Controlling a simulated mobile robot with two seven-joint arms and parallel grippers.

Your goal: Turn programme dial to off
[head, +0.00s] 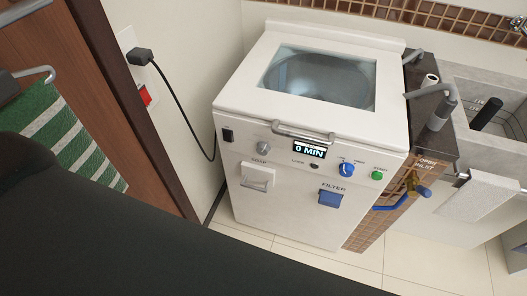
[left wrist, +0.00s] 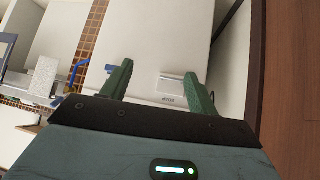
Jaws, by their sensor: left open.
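The white top-loading washing machine (head: 300,215) stands against the wall in the head view. Its sloped panel carries a grey knob (head: 264,142) at the left, a display (head: 309,150) reading "0 MIN", a blue dial (head: 345,170) and a green button (head: 377,175). Small lettering around the dials is too small to read, so I cannot tell which setting the blue dial points to. My left gripper (left wrist: 158,69) shows in the left wrist view, open and empty, with its green fingers apart in front of the machine's white front. My right gripper is out of view.
A grey handle (head: 303,134) sticks out above the display. A soap drawer (head: 257,178) and blue filter flap (head: 330,198) are below. A blue-handled tap (head: 418,189) and stone sink (head: 492,150) stand at right. A power cord (head: 182,105) hangs at left, beside a wooden door (head: 120,120).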

